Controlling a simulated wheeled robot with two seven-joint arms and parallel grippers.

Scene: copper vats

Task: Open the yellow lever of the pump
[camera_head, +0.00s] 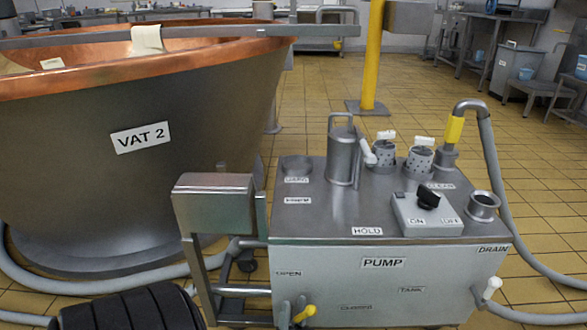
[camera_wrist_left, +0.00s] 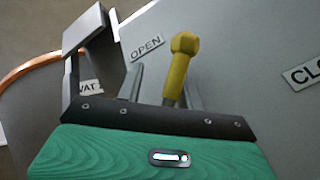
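The pump (camera_head: 385,262) is a grey metal box on wheels in the middle of the head view. Its yellow lever (camera_head: 304,313) is low on the front face, below the OPEN label (camera_head: 288,273) and left of the CLOSED label (camera_head: 357,307). In the left wrist view the lever (camera_wrist_left: 178,72) stands up close to the pump face. My left gripper (camera_wrist_left: 163,90) is open, its two grey fingers apart near the lever's lower part. I cannot tell whether they touch it. In the head view only small parts of the left gripper (camera_head: 293,307) show. My right gripper is out of view.
A large copper-rimmed vat (camera_head: 150,140) marked VAT 2 stands to the left. Grey hoses (camera_head: 505,190) run at the right of the pump and along the floor. A white-handled drain valve (camera_head: 490,288) is at the pump's right. Tiled floor (camera_head: 540,205) is free farther right.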

